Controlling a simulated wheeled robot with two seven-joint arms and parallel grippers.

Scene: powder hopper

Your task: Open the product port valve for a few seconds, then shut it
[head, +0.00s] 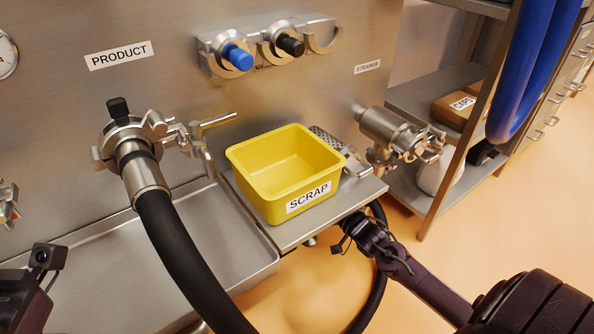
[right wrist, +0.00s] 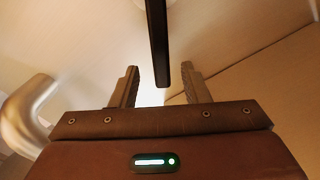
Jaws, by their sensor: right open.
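The product port (head: 128,150) is a steel clamped fitting on the panel at left in the head view, under the PRODUCT label (head: 118,55). A short black handle (head: 118,107) stands up from its top, and a black hose (head: 185,265) runs down from it. My right gripper (right wrist: 160,72) is open in the right wrist view. A dark bar (right wrist: 157,40) comes down from the top between its fingers, with space on both sides; I cannot tell what it belongs to. In the head view my right arm reaches in from the lower right, below the shelf. My left gripper's jaws are out of view.
A yellow SCRAP bin (head: 285,175) sits on the steel shelf. A steel strainer fitting (head: 395,135) sticks out at its right. Blue and black knobs (head: 238,58) hang in a rack above. Open floor (head: 500,215) lies at right.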

